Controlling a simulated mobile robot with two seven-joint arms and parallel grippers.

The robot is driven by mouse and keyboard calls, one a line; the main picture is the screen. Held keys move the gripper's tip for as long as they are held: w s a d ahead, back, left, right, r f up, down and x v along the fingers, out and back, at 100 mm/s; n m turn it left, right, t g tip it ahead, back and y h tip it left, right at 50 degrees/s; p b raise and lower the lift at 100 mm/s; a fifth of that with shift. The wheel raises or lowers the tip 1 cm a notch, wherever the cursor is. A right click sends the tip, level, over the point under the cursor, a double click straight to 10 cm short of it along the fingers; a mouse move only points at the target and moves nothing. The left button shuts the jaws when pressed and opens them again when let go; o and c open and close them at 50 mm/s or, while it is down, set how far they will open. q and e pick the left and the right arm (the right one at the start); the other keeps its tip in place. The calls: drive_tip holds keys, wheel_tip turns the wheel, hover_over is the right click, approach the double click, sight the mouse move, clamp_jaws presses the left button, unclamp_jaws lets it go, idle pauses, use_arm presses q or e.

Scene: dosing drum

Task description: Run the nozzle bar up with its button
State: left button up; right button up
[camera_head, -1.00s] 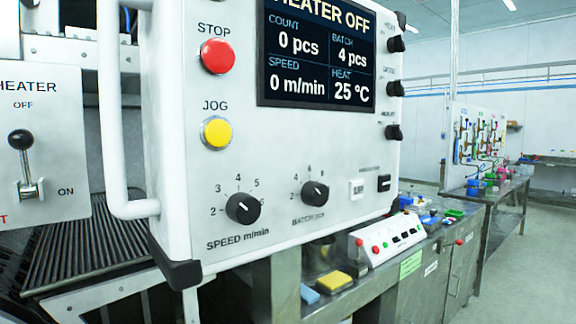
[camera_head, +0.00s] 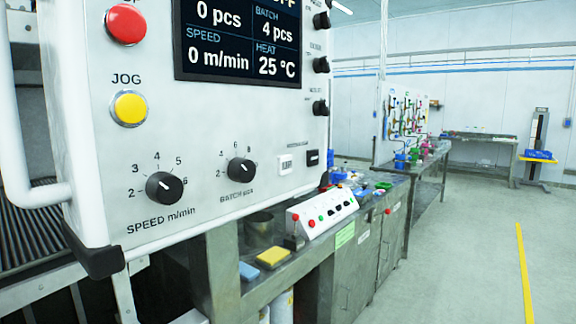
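No nozzle bar can be made out, and no button labelled for it is readable in the head view. A white control panel (camera_head: 215,120) fills the left and middle. It has a red button (camera_head: 125,24) at the top left and a yellow JOG button (camera_head: 129,108) below it. A small white control box (camera_head: 319,213) with red and green buttons stands on the metal bench behind the panel; its labels are too small to read. Neither of my grippers is in view.
A metal bench (camera_head: 362,265) runs back along the middle, with a yellow sponge (camera_head: 272,257) near its front end. A coloured pipe board (camera_head: 404,115) stands farther back. Open grey floor (camera_head: 460,250) with a yellow line (camera_head: 524,275) lies at the right.

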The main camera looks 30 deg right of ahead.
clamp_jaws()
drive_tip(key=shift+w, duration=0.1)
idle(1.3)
